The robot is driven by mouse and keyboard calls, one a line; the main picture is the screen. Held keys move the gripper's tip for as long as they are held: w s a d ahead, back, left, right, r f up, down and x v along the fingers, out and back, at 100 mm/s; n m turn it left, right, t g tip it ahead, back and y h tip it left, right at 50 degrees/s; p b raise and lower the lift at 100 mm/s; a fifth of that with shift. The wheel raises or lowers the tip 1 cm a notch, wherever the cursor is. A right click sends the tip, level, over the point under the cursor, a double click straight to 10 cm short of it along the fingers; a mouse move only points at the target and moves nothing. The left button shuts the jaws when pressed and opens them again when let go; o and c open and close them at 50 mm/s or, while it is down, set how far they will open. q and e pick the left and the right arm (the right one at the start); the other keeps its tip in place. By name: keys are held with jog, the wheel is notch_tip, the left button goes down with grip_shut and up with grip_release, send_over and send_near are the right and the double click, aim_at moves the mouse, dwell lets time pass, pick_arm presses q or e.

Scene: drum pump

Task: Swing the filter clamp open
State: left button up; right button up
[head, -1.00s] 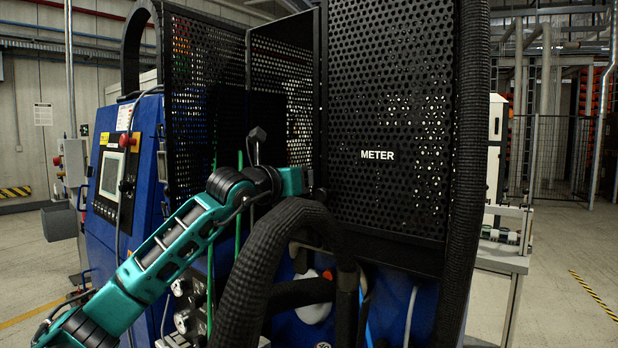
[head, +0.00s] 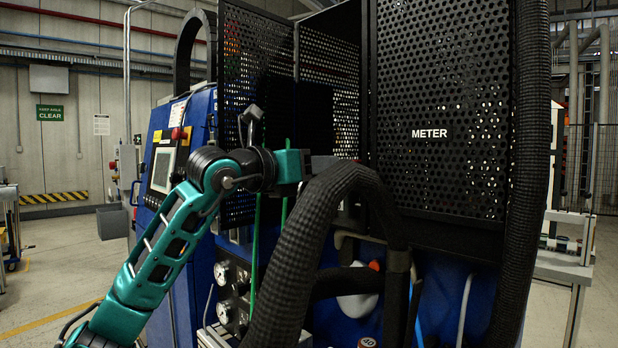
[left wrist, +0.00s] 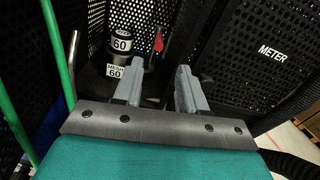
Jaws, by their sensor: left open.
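My left gripper (head: 318,167) reaches into the opening between the perforated black panels in the head view; its fingers are hard to make out there. In the left wrist view its two grey fingers (left wrist: 160,78) stand apart with nothing between them. Beyond them is a dark cylindrical part with white "60" labels (left wrist: 122,42). A small red-tipped lever (left wrist: 158,43) stands beside it, past the gap between the fingers. I take this lever to be part of the filter clamp, but the dark band is too unclear to tell its position. My right gripper is not in view.
A perforated METER panel (head: 440,100) stands right of the gripper. A thick black corrugated hose (head: 320,225) arches just below it. Green hoses (head: 256,250) hang below the arm; one green hose (left wrist: 38,55) also runs close by in the wrist view. Gauges (head: 222,273) sit lower left.

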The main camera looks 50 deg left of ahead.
pick_arm(q)
jog(key=shift+s, duration=0.9)
